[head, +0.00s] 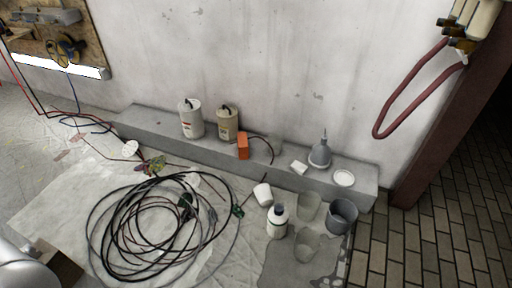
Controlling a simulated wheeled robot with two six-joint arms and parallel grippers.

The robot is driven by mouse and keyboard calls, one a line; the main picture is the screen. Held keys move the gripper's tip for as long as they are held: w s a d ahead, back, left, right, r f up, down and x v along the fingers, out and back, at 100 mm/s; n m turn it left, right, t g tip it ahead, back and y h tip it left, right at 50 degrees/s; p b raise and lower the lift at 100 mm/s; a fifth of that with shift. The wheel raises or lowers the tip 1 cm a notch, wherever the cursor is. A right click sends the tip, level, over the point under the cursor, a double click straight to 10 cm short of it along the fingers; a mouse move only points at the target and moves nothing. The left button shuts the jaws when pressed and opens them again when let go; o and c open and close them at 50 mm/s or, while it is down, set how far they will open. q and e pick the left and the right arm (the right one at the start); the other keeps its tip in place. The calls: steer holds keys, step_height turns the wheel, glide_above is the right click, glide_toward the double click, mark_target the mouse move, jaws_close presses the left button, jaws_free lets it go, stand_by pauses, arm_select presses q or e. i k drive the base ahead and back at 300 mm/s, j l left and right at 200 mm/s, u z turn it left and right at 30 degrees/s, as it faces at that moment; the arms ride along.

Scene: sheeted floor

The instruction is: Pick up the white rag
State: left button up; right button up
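I cannot pick out a white rag for certain. A small white piece (299,167) lies on the low concrete ledge, left of a grey funnel-shaped container; it is too small to tell whether it is cloth. Another small white object (263,194) is on the sheeted floor just in front of the ledge, and a white round object (130,147) is near the ledge's left end. A white rounded part, which looks like my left arm, enters at the lower left corner. Neither gripper's fingers show.
A large coil of black cable (150,228) covers the middle floor. A white bottle (277,222), clear cups (307,245) and a grey bucket (341,216) stand right of it. Cans (191,118) and an orange box (243,146) stand on the ledge (160,130). Bare brick paving is at right.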

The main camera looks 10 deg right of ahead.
mark_target(298, 167)
steer(key=i+z, duration=0.15)
steer(key=z, duration=0.25)
steer(key=i+j+z, duration=0.15)
steer(key=z, duration=0.25)
